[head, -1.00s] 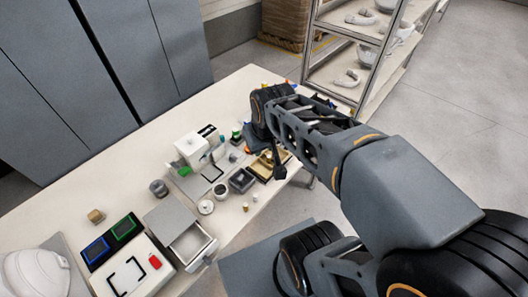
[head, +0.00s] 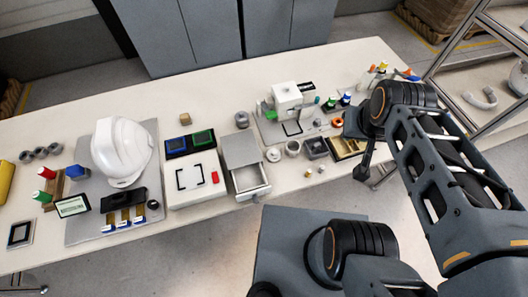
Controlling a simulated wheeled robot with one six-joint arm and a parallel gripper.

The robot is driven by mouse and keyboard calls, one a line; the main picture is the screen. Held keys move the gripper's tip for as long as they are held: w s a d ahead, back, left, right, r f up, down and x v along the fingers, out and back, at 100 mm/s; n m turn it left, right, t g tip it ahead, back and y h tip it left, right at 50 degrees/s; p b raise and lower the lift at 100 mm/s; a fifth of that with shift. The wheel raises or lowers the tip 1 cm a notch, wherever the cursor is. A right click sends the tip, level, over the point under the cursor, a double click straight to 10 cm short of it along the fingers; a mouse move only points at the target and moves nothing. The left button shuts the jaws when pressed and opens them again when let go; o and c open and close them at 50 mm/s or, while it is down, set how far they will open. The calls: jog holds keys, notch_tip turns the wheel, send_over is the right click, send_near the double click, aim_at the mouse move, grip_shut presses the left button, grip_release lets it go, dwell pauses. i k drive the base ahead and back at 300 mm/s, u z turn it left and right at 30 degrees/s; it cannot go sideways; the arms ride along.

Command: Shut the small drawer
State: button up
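The small drawer (head: 248,178) is pulled out of a small grey-topped cabinet (head: 240,149) at the front of the table. Its light interior shows and looks empty. A small knob sits on its front face near the table's front edge. My gripper (head: 366,167) is at the right, near the table's front edge, well to the right of the drawer and apart from it. It is dark and small in the view, and its fingers cannot be made out clearly.
A white box with a red button (head: 196,180) stands left of the cabinet. A white helmet (head: 122,150) sits further left. Small cups and trays (head: 292,148) lie between the drawer and my gripper. The table's front edge (head: 200,207) is close to the drawer.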

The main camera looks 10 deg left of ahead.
aim_at(250, 182)
jog(key=u, duration=0.1)
jog(key=k, duration=1.05)
jog(key=u, duration=1.55)
